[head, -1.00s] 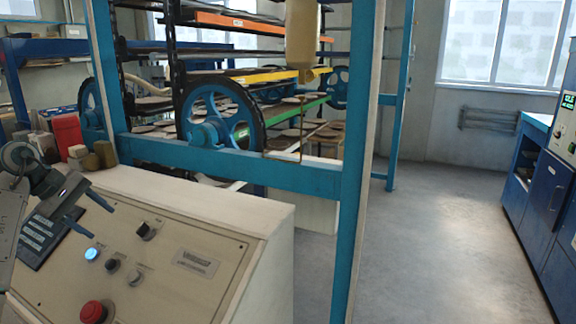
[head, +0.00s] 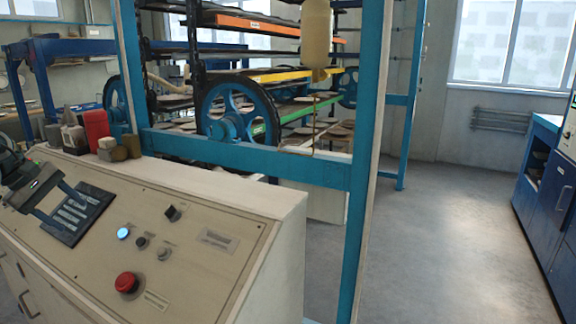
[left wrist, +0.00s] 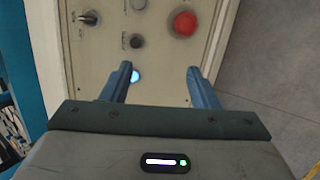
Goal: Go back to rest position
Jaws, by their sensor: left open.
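My left gripper (head: 60,206) is at the left edge of the head view, above the dark panel of the control desk (head: 200,225). It is open and empty. In the left wrist view its two blue fingers (left wrist: 158,72) are spread apart, with the desk's sloping face beyond them. The blue-lit button (head: 123,233) shows close to the left-hand finger in the wrist view (left wrist: 135,76). The red mushroom button (head: 127,282) is also in the wrist view (left wrist: 185,23). My right gripper is not in view.
A blue frame post (head: 360,150) stands right of the desk. Behind it is the dryer with a large blue wheel (head: 238,115) and plate racks. A red container (head: 96,125) and small blocks stand on the desk's back edge. Open floor (head: 450,230) lies to the right.

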